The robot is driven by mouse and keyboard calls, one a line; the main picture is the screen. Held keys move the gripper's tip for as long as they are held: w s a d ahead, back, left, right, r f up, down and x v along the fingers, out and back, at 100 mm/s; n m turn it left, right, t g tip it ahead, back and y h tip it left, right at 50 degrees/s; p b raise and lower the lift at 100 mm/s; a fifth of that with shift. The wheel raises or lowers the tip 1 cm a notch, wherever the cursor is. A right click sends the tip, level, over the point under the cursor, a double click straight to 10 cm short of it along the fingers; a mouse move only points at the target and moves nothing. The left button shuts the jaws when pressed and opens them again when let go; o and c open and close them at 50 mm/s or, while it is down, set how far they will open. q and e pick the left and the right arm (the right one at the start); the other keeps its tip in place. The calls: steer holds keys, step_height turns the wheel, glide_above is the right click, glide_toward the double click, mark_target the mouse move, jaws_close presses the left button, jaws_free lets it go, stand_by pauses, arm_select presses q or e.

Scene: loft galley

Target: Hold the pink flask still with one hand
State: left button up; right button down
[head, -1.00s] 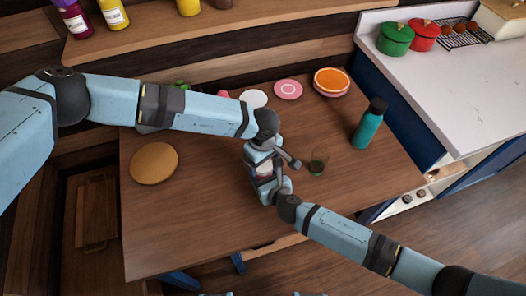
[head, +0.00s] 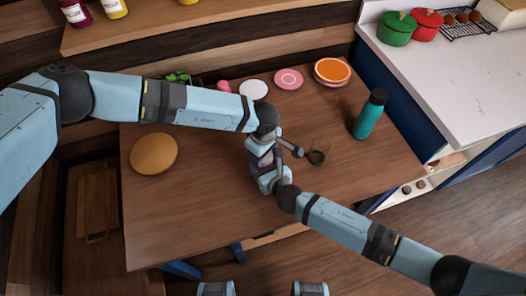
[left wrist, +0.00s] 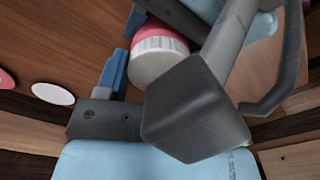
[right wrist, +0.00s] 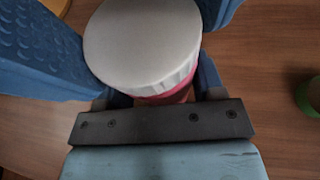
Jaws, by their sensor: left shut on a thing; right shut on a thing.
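The pink flask has a white ribbed lid and is mostly hidden by my arms in the head view. In the right wrist view its pink body (right wrist: 176,94) shows below the round white lid (right wrist: 142,45). In the left wrist view the lid (left wrist: 158,60) and a band of pink (left wrist: 152,30) show. My right gripper (head: 271,180) is shut on the flask's body below the lid. My left gripper (head: 262,153) is shut at the flask's top, its blue fingers appearing beside the lid; the exact contact is partly hidden.
A teal bottle (head: 369,115) is farther right, a round board (head: 154,154) at left. The table front is clear.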

arm_select(q)
steer(key=shift+n, duration=0.6)
steer(key=o, duration=1)
steer(key=shift+r, duration=0.1)
steer(key=shift+r, duration=2.2)
arm_select(e)
steer(key=shift+c, duration=0.8)
jaws_free()
